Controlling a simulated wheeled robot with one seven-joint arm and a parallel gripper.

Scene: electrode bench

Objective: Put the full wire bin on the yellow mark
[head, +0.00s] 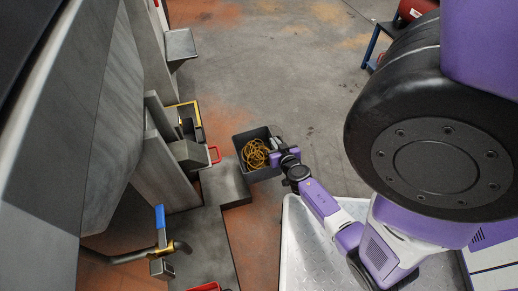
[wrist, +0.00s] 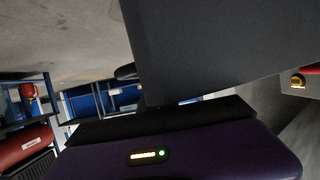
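The wire bin (head: 243,138) is a dark grey open box in the middle of the head view, with coils of yellow wire (head: 254,154) inside. My gripper (head: 282,156) is at the bin's right side and appears shut on its wall. In the wrist view a large dark grey bin wall (wrist: 215,45) rises right beside the dark gripper edge (wrist: 160,122); the fingertips are hidden. I cannot tell whether the bin hangs or rests on the floor. A yellow-edged spot (head: 188,103) shows beside the machine; I cannot tell if it is the mark.
A grey machine (head: 95,110) fills the left. A red handle (head: 215,154) and a grey block (head: 225,183) are close to the bin's left. A blue-handled valve (head: 160,222) is at lower left. A blue rack (head: 373,45) stands upper right. The floor (head: 275,70) beyond the bin is clear.

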